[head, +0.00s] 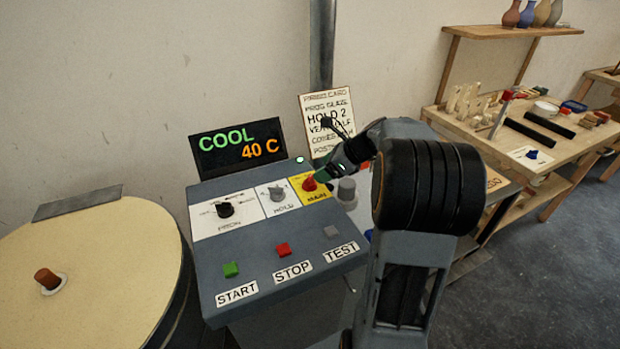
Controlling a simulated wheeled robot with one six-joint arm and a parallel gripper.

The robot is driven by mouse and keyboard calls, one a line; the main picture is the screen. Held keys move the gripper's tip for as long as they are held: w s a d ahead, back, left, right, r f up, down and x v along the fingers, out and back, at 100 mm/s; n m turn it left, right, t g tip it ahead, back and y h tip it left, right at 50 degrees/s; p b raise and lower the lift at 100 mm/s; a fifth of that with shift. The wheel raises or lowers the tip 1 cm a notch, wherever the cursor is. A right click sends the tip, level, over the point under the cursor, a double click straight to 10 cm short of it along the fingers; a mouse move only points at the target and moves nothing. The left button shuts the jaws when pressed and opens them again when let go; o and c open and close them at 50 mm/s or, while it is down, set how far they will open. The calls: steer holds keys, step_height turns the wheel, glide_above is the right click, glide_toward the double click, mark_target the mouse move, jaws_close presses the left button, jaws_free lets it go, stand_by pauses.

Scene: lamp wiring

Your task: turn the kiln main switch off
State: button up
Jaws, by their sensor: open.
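The kiln main switch (309,184) is a red knob on a yellow plate marked MAIN, at the upper right of the grey control panel (262,263). My gripper (319,174) is open, with its tips right at the red knob from the upper right. I cannot tell whether they touch it or sit around it. The knob's exact pointing is too small to read. The display (238,148) above the panel reads COOL in green and 40 C in orange. A small green light (300,160) shows at the panel's top edge.
A black PROG knob (225,209) and grey HOLD knob (276,193) are left of the switch. START (231,269), STOP (282,249) and TEST (331,231) buttons lie in front. The round kiln (100,270) is left; a workbench (475,131) is right. A card (322,105) stands behind.

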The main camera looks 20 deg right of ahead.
mark_target(310, 177)
steer(key=shift+x, duration=3.45)
steer(key=shift+c, duration=0.2)
steer(key=c, duration=0.8)
steer(key=shift+c, duration=0.2)
